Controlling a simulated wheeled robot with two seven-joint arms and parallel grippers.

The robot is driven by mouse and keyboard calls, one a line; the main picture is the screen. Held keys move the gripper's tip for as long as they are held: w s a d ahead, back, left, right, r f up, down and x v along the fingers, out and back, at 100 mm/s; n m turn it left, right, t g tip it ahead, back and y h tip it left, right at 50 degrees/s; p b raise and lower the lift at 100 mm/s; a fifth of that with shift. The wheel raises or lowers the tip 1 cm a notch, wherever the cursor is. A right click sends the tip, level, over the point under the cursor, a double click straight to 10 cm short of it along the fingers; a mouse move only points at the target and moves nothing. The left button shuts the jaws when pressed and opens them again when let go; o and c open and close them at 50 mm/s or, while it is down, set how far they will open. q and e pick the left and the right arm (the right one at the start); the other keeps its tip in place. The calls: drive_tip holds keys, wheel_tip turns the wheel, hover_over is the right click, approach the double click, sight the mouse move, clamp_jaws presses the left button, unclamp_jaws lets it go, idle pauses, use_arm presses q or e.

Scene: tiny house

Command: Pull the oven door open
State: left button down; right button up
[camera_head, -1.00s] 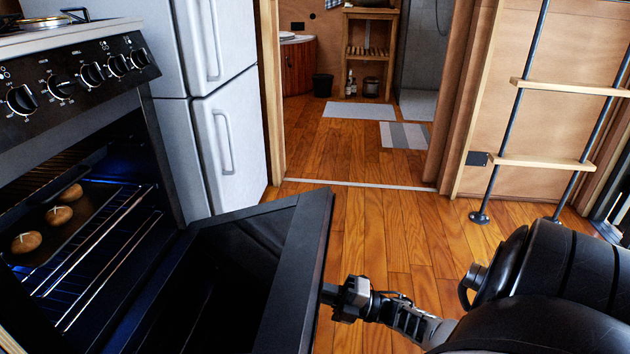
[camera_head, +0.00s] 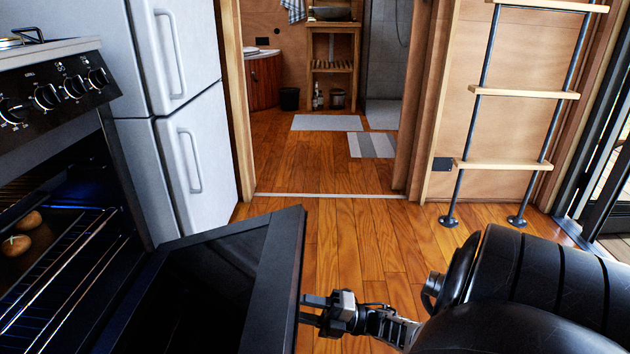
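The oven door (camera_head: 285,262) is black with a dark glass inner panel. It hangs swung well open from the oven (camera_head: 45,165) at the left, and the oven cavity shows. My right gripper (camera_head: 308,309) is at the outer face of the door, near its free edge. Its two fingers point left at the door and look apart, with a gap between them. The door handle is not visible, and I cannot tell whether the fingertips touch the door. My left gripper is out of view.
Several brown buns (camera_head: 16,245) lie on a tray inside the oven, above a wire rack (camera_head: 75,262). A white fridge (camera_head: 190,160) stands behind the door. A ladder (camera_head: 515,165) stands at the right. The wooden floor (camera_head: 365,235) between is clear.

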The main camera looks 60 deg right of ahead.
drive_tip(key=shift+v, duration=2.85)
drive_tip(key=shift+d, duration=0.1)
